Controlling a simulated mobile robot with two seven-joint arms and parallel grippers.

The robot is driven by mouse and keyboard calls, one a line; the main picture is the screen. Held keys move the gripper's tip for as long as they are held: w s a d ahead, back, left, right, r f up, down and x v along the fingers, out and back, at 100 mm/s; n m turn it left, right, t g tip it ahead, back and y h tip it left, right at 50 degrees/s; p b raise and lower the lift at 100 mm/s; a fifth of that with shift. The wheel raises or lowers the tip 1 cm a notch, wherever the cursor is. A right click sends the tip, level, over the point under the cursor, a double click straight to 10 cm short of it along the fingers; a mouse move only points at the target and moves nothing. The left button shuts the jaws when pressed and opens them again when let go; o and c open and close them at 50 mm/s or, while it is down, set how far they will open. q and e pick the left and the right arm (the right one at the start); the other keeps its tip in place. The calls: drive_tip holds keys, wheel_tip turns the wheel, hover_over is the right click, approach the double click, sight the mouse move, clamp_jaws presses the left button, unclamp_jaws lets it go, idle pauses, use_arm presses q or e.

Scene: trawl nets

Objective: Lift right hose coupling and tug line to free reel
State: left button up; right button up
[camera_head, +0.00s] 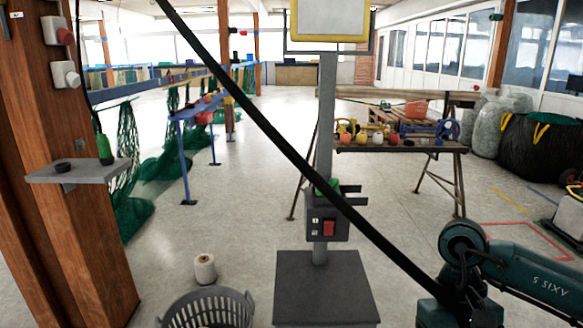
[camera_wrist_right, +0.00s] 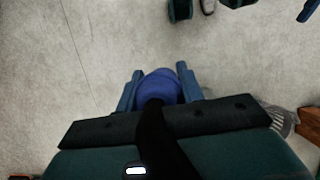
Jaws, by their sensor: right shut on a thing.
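A black line (camera_head: 270,133) runs taut and diagonal across the head view, from the top left edge down to my right arm at the bottom right. Its upper end is out of view, and I cannot make out the reel. In the right wrist view, my right gripper (camera_wrist_right: 160,72) is shut on a rounded blue hose coupling (camera_wrist_right: 158,87), one finger on each side. The black line also shows in the right wrist view (camera_wrist_right: 154,130), running from the coupling back past the wrist. Clear floor shows beneath the coupling, so it is held in the air. My left gripper is not in view.
A grey post with a red-switch box (camera_head: 328,226) stands in the middle, behind the line. A grey basket (camera_head: 240,300) and a thread spool (camera_head: 205,268) are on the floor. A cluttered workbench (camera_head: 400,148) stands behind right. A wooden pillar with a shelf (camera_head: 80,171) is left.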

use_arm(q)
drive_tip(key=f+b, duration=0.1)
drive_tip(key=b, duration=0.3)
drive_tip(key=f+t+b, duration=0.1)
drive_tip(key=b, duration=0.3)
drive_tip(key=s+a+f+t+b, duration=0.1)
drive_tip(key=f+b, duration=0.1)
drive_tip(key=b, duration=0.3)
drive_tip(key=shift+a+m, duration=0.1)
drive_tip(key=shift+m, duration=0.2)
use_arm(e)
drive_tip(key=s+d+f, duration=0.4)
drive_tip(key=d+f, duration=0.4)
drive_tip(key=f, duration=0.2)
drive_tip(key=shift+s+f, duration=0.25)
drive_tip(key=shift+s, duration=0.1)
drive_tip(key=shift+r, duration=0.1)
